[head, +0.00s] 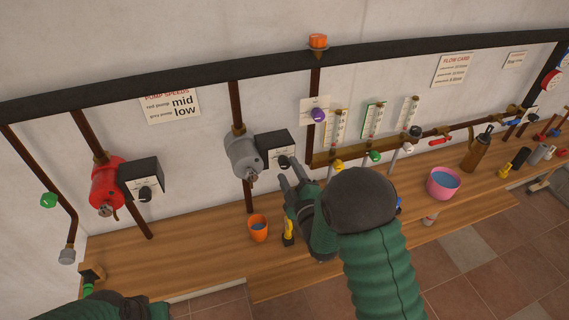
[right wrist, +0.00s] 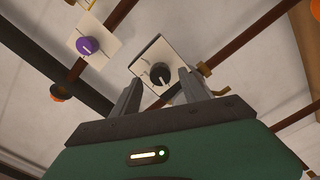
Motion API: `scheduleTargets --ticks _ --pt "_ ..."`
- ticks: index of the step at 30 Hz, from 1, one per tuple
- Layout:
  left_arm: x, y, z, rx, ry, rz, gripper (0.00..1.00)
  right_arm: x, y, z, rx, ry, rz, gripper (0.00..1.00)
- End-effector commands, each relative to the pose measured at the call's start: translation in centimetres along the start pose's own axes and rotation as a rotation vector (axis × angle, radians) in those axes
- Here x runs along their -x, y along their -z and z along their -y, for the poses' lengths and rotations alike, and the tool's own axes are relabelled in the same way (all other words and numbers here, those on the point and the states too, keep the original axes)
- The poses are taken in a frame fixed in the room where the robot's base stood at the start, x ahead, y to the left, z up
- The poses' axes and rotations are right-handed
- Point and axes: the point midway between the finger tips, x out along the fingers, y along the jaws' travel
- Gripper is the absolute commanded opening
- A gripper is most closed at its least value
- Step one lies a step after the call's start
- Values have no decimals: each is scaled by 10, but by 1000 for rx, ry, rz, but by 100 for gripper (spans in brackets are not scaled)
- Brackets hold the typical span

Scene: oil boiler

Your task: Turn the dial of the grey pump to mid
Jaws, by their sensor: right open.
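The grey pump (head: 243,155) hangs on a brown pipe on the wall, with a dark control box (head: 275,148) at its right side. Its black dial (head: 284,162) is on the box's pale front; it shows close up in the right wrist view (right wrist: 160,76), its pale pointer mark toward the upper left. My right gripper (head: 289,178) is open just in front of the dial. In the right wrist view its fingers (right wrist: 160,92) stand either side of and below the dial, with no clear contact.
A red pump (head: 107,187) with a similar box is at left. The wall sign (head: 171,106) reads red pump mid, grey pump low. A purple knob (head: 318,115) is right of the grey pump's box. An orange cup (head: 258,228) and pink bowl (head: 443,183) stand on the wooden bench (head: 190,250).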

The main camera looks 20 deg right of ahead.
Motion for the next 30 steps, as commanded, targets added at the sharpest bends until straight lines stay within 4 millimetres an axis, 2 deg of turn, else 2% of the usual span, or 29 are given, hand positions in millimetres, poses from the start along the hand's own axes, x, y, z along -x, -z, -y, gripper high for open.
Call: scheduleTargets --ticks 3,6,15,26,27,30 --pt "8 2 0 -1 0 1 36 -22 2 -1 1 -1 0 52" --pt "9 2 0 -1 0 1 36 -31 2 0 2 -1 1 52" --pt "9 2 0 0 0 1 36 -34 3 2 2 -1 0 50" --pt "9 2 0 0 0 1 36 -34 0 2 1 2 2 3" --pt "8 2 0 0 0 1 36 -34 0 2 1 2 3 0" --pt "8 2 0 -1 0 1 36 -34 -1 3 2 3 6 0"
